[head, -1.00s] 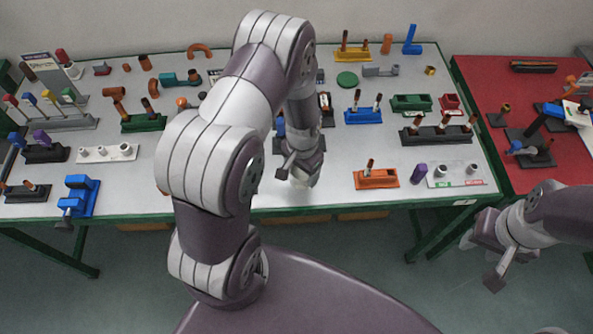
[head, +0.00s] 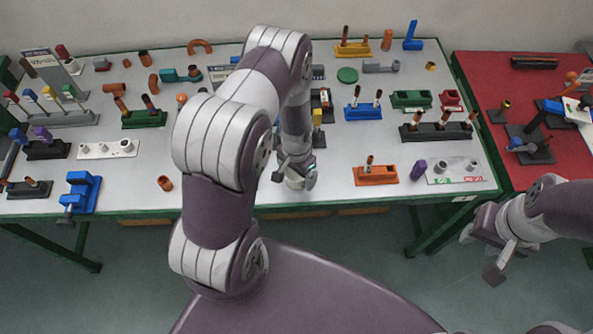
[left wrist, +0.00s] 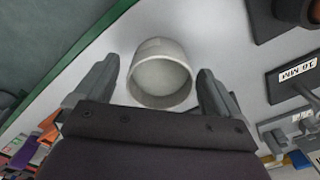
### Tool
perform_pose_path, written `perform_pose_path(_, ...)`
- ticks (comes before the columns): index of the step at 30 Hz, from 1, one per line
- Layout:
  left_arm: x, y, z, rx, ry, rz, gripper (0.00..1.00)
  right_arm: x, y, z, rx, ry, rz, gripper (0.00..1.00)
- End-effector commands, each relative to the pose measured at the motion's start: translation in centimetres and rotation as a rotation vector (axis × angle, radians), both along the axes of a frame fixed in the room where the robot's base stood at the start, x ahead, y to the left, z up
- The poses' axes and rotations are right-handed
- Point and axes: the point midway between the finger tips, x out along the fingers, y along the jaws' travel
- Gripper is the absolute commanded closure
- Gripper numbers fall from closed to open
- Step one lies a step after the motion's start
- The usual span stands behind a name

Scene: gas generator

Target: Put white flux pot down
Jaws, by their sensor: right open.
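The white flux pot (head: 294,183) is near the front edge of the grey table, between the fingers of my left gripper (head: 294,178). In the left wrist view the round white pot (left wrist: 160,80) shows its open mouth between the two fingers (left wrist: 158,88). A narrow gap shows on each side, so the gripper looks open around it. The pot appears to stand on the table; its base is partly hidden in the head view. My right gripper (head: 480,254) is open and empty, in front of the table at the right.
An orange block (head: 376,176) with a copper piece stands to the right of the pot. A copper ring (head: 165,183) lies to the left. A white plate with fittings (head: 107,149) and a blue vise (head: 81,192) are further left. Bare table lies either side of the pot.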

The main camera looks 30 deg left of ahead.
Motion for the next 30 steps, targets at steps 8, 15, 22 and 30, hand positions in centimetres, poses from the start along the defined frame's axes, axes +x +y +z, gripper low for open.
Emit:
perform_pose_path(8, 0.2, 0.0, 1.9, 0.001, -0.004, 0.000, 0.03, 0.0, 0.0, -0.1, 0.000, 0.000, 0.000, 0.57)
perform_pose_path(15, 0.1, 0.0, 7.8, 0.001, -0.006, 0.000, 0.03, 0.0, 0.0, -0.9, 0.000, 0.000, 0.000, 0.57)
perform_pose_path(22, 0.0, 0.0, 11.8, 0.001, -0.002, 0.000, 0.03, 0.0, 0.0, -1.3, 0.000, 0.000, 0.000, 0.57)
perform_pose_path(30, -4.6, -3.9, 21.0, -0.004, -0.081, 0.130, 0.03, 0.0, 0.0, -1.2, 0.000, 0.000, 0.000, 0.57)
